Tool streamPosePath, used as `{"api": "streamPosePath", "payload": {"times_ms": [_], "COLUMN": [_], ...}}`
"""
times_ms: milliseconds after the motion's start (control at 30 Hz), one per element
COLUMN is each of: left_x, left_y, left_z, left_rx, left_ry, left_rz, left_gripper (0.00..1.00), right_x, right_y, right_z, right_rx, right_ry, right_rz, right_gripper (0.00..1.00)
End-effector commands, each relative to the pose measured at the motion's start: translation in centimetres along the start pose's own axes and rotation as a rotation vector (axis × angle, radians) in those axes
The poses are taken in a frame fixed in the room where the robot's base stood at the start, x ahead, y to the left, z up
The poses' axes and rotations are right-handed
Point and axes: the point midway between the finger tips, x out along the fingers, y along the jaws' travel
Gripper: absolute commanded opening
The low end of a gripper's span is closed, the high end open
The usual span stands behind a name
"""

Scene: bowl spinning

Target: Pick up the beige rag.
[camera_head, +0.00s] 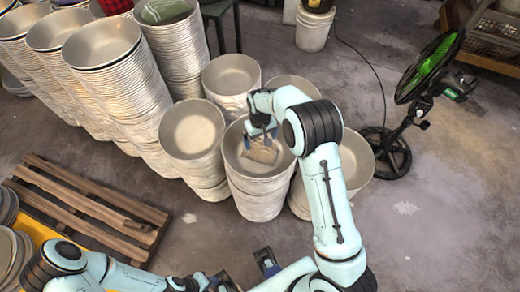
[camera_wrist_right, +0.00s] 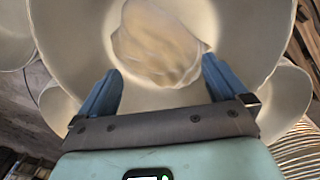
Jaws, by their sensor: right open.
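The beige rag (camera_head: 262,152) lies crumpled inside a metal bowl (camera_head: 235,163), the top one of a stack in the middle of the head view. In the right wrist view the rag (camera_wrist_right: 158,45) lies on the bowl's inner floor. My right gripper (camera_head: 258,136) is over this bowl. In the wrist view its two blue fingers (camera_wrist_right: 160,70) are spread apart with nothing held. The rag is beyond the fingertips, roughly centred between them. My left gripper (camera_head: 222,281) is low at the bottom edge, partly cut off, and its jaws are unclear.
Tall bowl stacks (camera_head: 115,75) stand at the left and back. Other bowl stacks (camera_head: 192,130) crowd around the rag's bowl. A wooden pallet (camera_head: 90,207) lies at the left. A black and green fan (camera_head: 430,70) stands at the right. The floor (camera_head: 450,220) at lower right is clear.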

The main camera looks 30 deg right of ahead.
Motion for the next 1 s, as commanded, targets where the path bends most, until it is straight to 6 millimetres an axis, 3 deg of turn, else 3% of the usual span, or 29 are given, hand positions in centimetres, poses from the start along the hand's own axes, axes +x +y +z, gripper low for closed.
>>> {"api": "streamPosePath", "payload": {"times_ms": [300, 600, 633, 800, 1000], "left_x": [0.1, 0.1, 0.1, 0.1, 0.1], "left_y": [0.0, 0.0, 0.0, 0.0, 0.0], "left_z": [0.0, 0.0, 0.0, 0.0, 0.0], "left_rx": [0.000, 0.000, 0.000, 0.000, 0.000], "left_ry": [0.000, 0.000, 0.000, 0.000, 0.000], "left_rz": [0.000, 0.000, 0.000, 0.000, 0.000], "left_gripper": [0.43, 0.43, 0.43, 0.43, 0.43], "right_x": [4.4, 5.0, 5.0, 4.9, 4.9], "right_y": [-0.5, -0.5, -0.5, -0.5, -0.5], "right_z": [0.5, 0.5, 0.5, 0.5, 0.5], "right_rx": [0.001, 0.000, 0.000, 0.000, 0.000], "right_ry": [-0.003, 0.000, 0.000, 0.000, 0.000], "right_rz": [0.000, 0.000, 0.000, 0.000, 0.000], "right_gripper": [1.00, 1.00, 0.97, 0.43, 0.42]}}
